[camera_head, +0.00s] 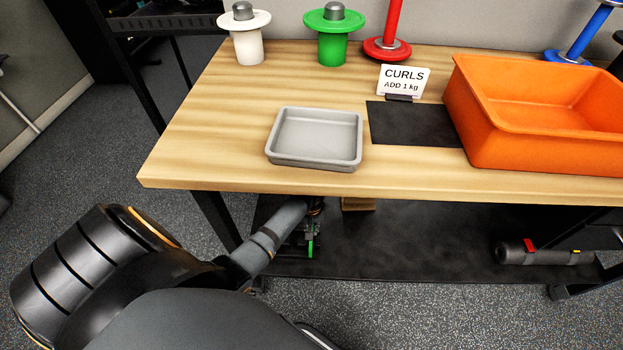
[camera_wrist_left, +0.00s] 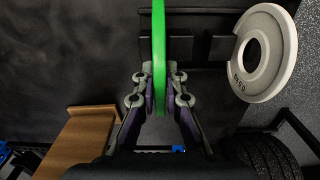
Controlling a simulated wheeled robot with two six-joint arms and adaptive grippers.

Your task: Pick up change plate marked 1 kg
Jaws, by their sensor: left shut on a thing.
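A green change plate (camera_wrist_left: 159,45) stands edge-on between the fingers of my left gripper (camera_wrist_left: 160,92), which is shut on it. Its faces are turned away, so no marking can be read. In the head view my left gripper (camera_head: 312,228) is below the table's front edge, and a green sliver of the plate (camera_head: 311,249) shows there. My right gripper is not in view.
A dark slotted rack (camera_wrist_left: 186,47) lies behind the green plate; a wooden piece (camera_wrist_left: 82,142) is at left. On the table (camera_head: 210,135) are a grey tray (camera_head: 316,163), black mat (camera_head: 390,125), "CURLS ADD 1 kg" card (camera_head: 404,80), orange bin (camera_head: 530,157) and several coloured plate posts.

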